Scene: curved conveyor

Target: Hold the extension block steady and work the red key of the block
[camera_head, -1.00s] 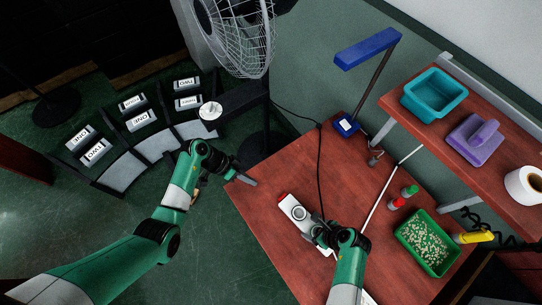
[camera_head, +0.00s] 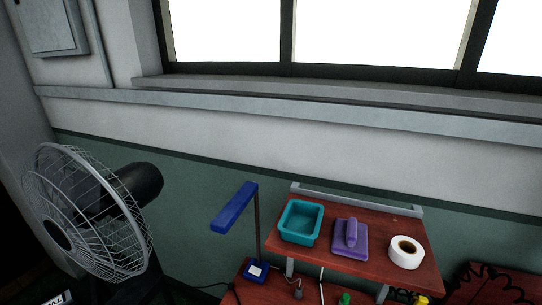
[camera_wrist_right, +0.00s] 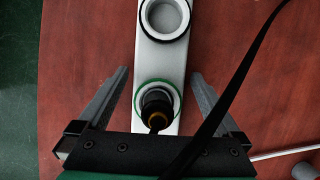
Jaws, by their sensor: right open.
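The white extension block (camera_wrist_right: 160,58) lies on the red-brown tabletop in the right wrist view, running up out of the frame. It shows an empty round socket with a dark ring near the top. Below that, a black plug (camera_wrist_right: 157,105) sits at a socket with a green ring. My right gripper (camera_wrist_right: 160,73) is open, with one finger on each side of the block and a gap to it on both sides. The red key is outside both current views. My left gripper is in neither view.
A black cable (camera_wrist_right: 237,95) crosses the right wrist view beside the right finger. In the head view, a fan (camera_head: 90,215) stands at left. A blue lamp (camera_head: 235,208) rises beside a shelf holding a teal bin (camera_head: 300,222), a purple block (camera_head: 350,240) and a white roll (camera_head: 405,253).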

